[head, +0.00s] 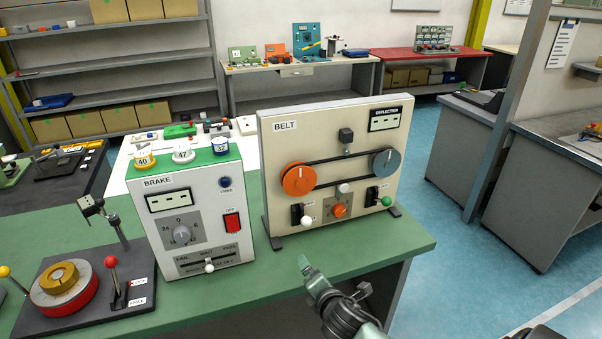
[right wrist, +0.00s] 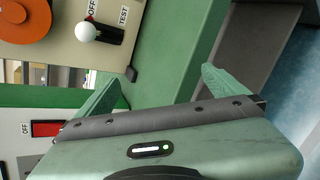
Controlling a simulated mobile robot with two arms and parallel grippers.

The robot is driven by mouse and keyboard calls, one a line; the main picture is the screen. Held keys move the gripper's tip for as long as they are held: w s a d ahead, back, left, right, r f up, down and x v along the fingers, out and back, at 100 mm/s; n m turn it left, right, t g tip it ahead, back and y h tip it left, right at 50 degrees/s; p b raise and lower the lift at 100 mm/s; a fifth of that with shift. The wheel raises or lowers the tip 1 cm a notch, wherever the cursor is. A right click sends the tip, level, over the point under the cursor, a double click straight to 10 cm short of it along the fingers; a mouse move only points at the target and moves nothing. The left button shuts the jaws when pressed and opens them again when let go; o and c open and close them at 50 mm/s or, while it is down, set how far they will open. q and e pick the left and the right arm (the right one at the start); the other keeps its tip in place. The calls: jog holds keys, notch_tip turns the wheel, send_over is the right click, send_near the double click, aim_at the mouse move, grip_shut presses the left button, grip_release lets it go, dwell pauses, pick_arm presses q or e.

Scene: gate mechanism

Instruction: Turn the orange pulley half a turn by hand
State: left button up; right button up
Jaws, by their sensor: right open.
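The orange pulley (head: 298,179) is a round disc with a white mark near its top, on the left of the upright cream BELT panel (head: 284,228). A dark belt (head: 340,160) links it to a grey-blue pulley (head: 385,162) on the right. My right gripper (head: 333,277) is in front of and below the panel, apart from the pulley. In the right wrist view my right gripper (right wrist: 162,78) has its fingers spread with nothing between them. Part of the orange pulley (right wrist: 22,20) shows there at the upper left. My left gripper is not in view.
The panel has a white-knobbed switch (head: 305,221), a small orange knob (head: 339,210) and a green-knobbed lever (head: 386,201) below the belt. A BRAKE box (head: 210,215) stands close on the left. The green table's front edge (head: 330,273) lies under my right gripper.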

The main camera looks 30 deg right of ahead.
jog(key=w+d+r+n+t, duration=0.35)
jog(key=w+r+n, duration=0.35)
jog(key=r+n, duration=0.3)
jog(key=n+t+p, duration=0.1)
jog(key=n+t, duration=0.2)
jog(key=n, duration=0.3)
send_near(300, 181)
jog(key=x, duration=0.4)
jog(key=shift+g, duration=0.25)
jog(key=p+x, duration=0.1)
jog(key=x, duration=0.5)
jog(key=shift+w+d+r, duration=0.1)
jog(key=shift+w, duration=0.15)
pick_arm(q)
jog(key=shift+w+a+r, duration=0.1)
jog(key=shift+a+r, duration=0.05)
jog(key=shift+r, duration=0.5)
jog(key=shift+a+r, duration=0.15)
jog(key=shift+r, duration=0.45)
pick_arm(e)
jog(key=c, duration=1.1)
jog(key=shift+m, duration=0.4)
